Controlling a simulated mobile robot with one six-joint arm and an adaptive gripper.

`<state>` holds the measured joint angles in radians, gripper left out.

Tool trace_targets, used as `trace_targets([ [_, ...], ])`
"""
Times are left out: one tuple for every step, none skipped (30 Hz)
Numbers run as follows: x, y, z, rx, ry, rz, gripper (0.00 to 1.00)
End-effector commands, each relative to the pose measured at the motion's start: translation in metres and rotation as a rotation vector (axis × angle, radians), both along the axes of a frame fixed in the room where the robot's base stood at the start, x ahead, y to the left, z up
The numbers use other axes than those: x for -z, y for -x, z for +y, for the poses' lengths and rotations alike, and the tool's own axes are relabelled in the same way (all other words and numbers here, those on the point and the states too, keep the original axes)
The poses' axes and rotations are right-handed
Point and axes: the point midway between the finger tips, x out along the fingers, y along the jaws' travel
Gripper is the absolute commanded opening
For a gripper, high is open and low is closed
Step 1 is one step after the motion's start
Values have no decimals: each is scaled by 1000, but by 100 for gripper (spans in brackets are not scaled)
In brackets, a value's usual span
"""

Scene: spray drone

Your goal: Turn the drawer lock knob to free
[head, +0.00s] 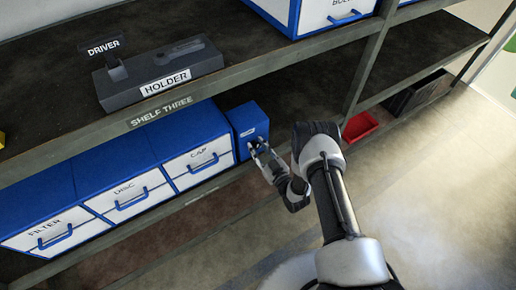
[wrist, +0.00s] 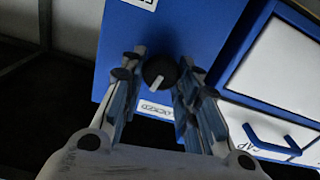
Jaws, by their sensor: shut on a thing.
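The lock knob (wrist: 160,70) is dark and round with a short white mark. It sits on the face of a small blue box (wrist: 190,28), which stands right of the CAP drawer in the head view (head: 246,117). In the wrist view the mark points down toward a partly hidden label (wrist: 155,109) that seems to read LOCKED. My gripper (wrist: 158,77) has one finger on each side of the knob and is shut on it. In the head view my gripper (head: 257,148) is at the box's front; the knob is mostly hidden there.
Left of the box are the CAP drawer (head: 198,166), DISC drawer (head: 130,196) and FILTER drawer (head: 50,229), all shut with blue handles. The SHELF THREE edge (head: 161,113) runs above. A red tray (head: 359,126) lies to the right. The floor in front is clear.

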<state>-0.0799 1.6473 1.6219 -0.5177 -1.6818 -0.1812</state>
Motion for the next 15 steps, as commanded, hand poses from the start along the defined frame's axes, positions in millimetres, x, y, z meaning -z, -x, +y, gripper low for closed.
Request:
trace_targets([
  [1, 0, 0, 0, -32, 23, 6],
  [1, 0, 0, 0, -53, 37, 6],
  [1, 0, -1, 0, -84, 58, 6],
  [1, 0, -1, 0, -107, 74, 6],
  [1, 0, -1, 0, -131, 90, 6],
  [1, -1, -1, 0, -163, 110, 6],
  [1, -1, -1, 0, -187, 127, 6],
  [1, -1, -1, 0, -210, 143, 6],
  [1, -1, -1, 0, -242, 165, 6],
  [1, -1, -1, 0, -265, 181, 6],
  [1, -1, -1, 0, -289, 197, 6],
  [1, -1, -2, 0, -321, 218, 6],
  [1, -1, -2, 0, -344, 234, 6],
  [1, -1, -2, 0, -368, 250, 6],
  [2, -1, -2, 0, -400, 271, 6],
])
